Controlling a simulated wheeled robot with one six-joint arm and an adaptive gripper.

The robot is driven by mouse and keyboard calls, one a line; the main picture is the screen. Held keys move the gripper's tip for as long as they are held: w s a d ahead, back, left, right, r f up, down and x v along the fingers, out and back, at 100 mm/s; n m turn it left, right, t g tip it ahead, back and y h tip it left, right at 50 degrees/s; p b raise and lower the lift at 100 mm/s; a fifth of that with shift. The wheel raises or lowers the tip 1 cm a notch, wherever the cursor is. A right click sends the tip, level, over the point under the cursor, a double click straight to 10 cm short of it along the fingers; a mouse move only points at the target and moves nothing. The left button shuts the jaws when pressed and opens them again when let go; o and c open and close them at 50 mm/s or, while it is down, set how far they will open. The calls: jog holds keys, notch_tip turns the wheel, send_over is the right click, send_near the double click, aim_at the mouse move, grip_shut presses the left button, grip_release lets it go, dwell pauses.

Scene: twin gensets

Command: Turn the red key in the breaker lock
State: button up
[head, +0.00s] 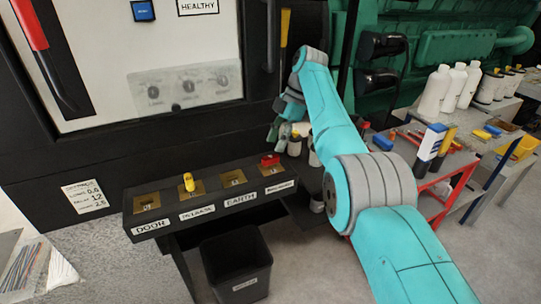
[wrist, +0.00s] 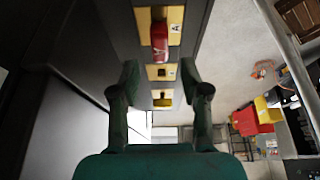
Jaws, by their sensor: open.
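The red key (head: 270,160) sits in the rightmost brass lock plate of the black lock box (head: 190,235) in the head view; that lock's label is too small to read surely. In the wrist view the red key (wrist: 159,38) stands at the top centre, in its brass plate (wrist: 176,16). My gripper (head: 277,130) is beside and above the red key at the box's right end. In the wrist view my gripper (wrist: 159,74) is open and empty, its fingers apart on either side of the row of locks. The key lies ahead of the fingertips, not touched by them.
A yellow key (head: 188,182) sits in the second lock from the left. The DOOR and EARTH locks hold no key. A black bin (head: 238,268) stands below. A black cabinet (head: 120,150) rises behind. Red-framed carts with bottles (head: 434,92) stand right.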

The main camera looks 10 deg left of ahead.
aim_at(270, 156)
jog(key=shift+x, duration=2.75)
grip_shut()
jog(key=m+t, duration=0.1)
jog(key=m, duration=0.1)
jog(key=m+t, duration=0.1)
jog(key=m, duration=0.2)
jog(key=shift+y, duration=0.4)
jog(key=m+t, duration=0.1)
jog(key=m, duration=0.3)
jog(key=shift+a+m+t, duration=0.1)
jog(key=shift+m+t, duration=0.3)
jog(key=m, duration=0.2)
jog(key=m+t+h, duration=0.1)
jog(key=m, duration=0.1)
jog(key=shift+m+t, duration=0.3)
jog(key=m+t+h, duration=0.1)
jog(key=m, duration=0.3)
